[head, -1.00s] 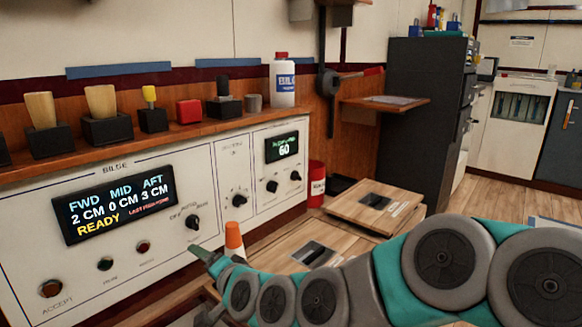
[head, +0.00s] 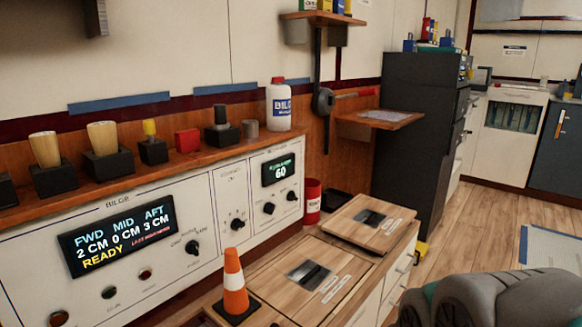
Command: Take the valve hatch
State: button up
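Two wooden hatch boards lie on the low bench right of the bilge panel. The nearer hatch board (head: 277,292) looks flush with the bench top and has a dark metal plate with pale labels beside it. The farther hatch board (head: 347,214) sits raised, and has a similar dark plate. The labels are too small to read, so I cannot tell which one is the valve hatch. My gripper is out of the picture; only part of my arm shows at the lower right, apart from both boards.
An orange and white cone (head: 235,283) stands left of the nearer board. A red can (head: 312,200) stands behind the boards. The bilge panel (head: 225,194) is at left, a dark cabinet (head: 412,140) behind.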

aim_at(369, 222)
jog(key=l+u, duration=0.35)
jog(key=l, duration=1.15)
jog(key=i+l+u, duration=0.25)
jog(key=i+l, duration=0.15)
jog(key=i+l+u, duration=0.25)
jog(key=l, duration=0.2)
jog(key=i+u, duration=0.15)
jog(key=i, duration=0.4)
